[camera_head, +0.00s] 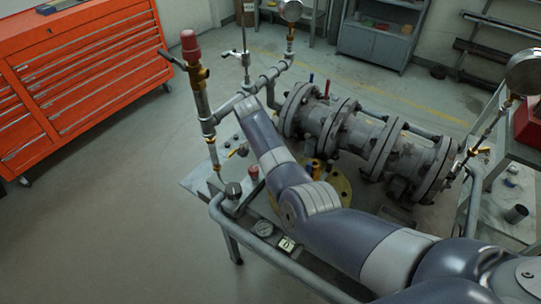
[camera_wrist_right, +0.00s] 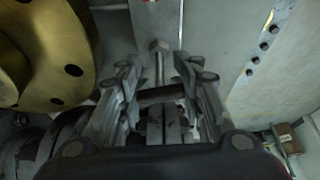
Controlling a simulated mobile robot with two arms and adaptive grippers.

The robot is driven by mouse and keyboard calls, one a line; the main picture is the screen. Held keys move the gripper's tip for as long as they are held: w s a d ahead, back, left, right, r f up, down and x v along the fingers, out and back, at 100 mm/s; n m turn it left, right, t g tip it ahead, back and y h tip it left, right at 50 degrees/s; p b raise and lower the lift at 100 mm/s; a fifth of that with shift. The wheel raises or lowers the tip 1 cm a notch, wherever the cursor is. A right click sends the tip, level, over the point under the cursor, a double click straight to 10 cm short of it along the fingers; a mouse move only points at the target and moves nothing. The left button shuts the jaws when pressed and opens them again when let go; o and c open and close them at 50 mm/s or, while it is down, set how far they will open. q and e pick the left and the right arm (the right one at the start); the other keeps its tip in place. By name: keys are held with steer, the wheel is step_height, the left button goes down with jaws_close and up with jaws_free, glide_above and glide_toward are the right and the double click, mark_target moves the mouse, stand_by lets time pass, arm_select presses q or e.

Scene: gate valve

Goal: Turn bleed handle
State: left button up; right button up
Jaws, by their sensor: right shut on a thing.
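In the right wrist view my right gripper (camera_wrist_right: 158,72) has its two fingers on either side of a dark bar on a bright metal stem, which appears to be the bleed handle (camera_wrist_right: 160,94). The fingers partly hide the bar, and the scene there is dim. In the head view my right arm reaches from the lower right across the bench toward the pipework, and its gripper is hidden. My left gripper is in neither view.
The flanged valve body (camera_head: 355,140) lies right of my arm. An upright pipe with a red cap (camera_head: 190,46) stands left of it. A brass flange (camera_wrist_right: 45,55) fills the wrist view's upper left. An orange tool cabinet (camera_head: 80,75) stands left; the floor between is clear.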

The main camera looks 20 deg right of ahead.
steer(key=shift+w+a+m+b, duration=0.15)
steer(key=shift+m+b, duration=0.65)
steer(key=shift+b, duration=0.1)
steer(key=shift+r+m+g+b, duration=0.1)
steer(key=shift+m+g+b, duration=0.2)
steer(key=shift+g, duration=0.1)
steer(key=shift+r, duration=0.1)
steer(key=o, duration=1.1)
steer(key=shift+w, duration=0.1)
steer(key=shift+h, duration=0.3)
steer(key=v, duration=0.7)
steer(key=shift+a+r, duration=0.1)
steer(key=shift+r, duration=0.05)
